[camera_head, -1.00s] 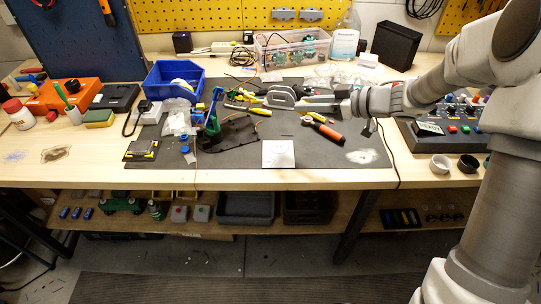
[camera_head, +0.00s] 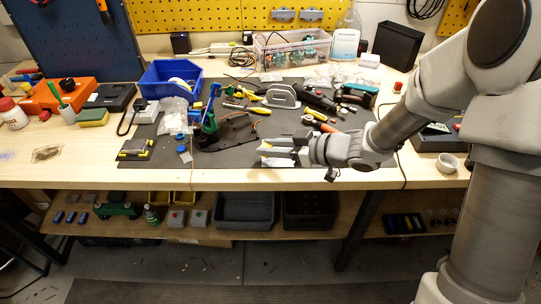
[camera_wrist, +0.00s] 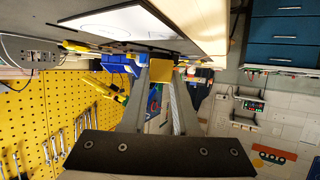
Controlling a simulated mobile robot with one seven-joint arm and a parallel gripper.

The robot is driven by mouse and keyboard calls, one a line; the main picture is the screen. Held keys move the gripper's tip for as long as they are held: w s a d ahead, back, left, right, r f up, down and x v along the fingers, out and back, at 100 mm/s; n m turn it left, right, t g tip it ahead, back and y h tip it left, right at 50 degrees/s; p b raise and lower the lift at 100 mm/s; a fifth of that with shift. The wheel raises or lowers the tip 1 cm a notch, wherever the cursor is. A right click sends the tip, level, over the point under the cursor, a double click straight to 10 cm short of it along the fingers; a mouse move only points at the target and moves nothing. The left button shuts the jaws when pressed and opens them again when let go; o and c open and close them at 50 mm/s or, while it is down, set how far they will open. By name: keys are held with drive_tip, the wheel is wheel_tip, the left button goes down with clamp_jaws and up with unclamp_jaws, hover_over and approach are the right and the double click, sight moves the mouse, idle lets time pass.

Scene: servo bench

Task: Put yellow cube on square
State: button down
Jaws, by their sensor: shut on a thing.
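The yellow cube (camera_wrist: 162,71) is between my fingertips in the wrist view, and my gripper (camera_wrist: 160,74) is shut on it. In the head view my gripper (camera_head: 272,151) is low over the front middle of the dark mat, at the white square. My gripper and wrist hide much of the square there. In the wrist view the white square (camera_wrist: 118,18) shows at the top, close to the cube. I cannot tell whether the cube touches it.
A blue bin (camera_head: 172,78) stands behind left. The bench's wooden front edge (camera_head: 230,180) is close to my gripper.

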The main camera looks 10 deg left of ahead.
drive_tip(key=shift+f, duration=1.1)
drive_tip(key=shift+f, duration=0.1)
drive_tip(key=shift+f, duration=0.15)
drive_tip(key=c, duration=0.7)
unclamp_jaws()
drive_tip(key=shift+o, duration=0.2)
drive_tip(key=shift+r, duration=0.35)
drive_tip(key=p+v, duration=0.2)
drive_tip(key=v, duration=1)
drive_tip(key=shift+d+f, duration=0.1)
drive_tip(key=shift+f, duration=0.1)
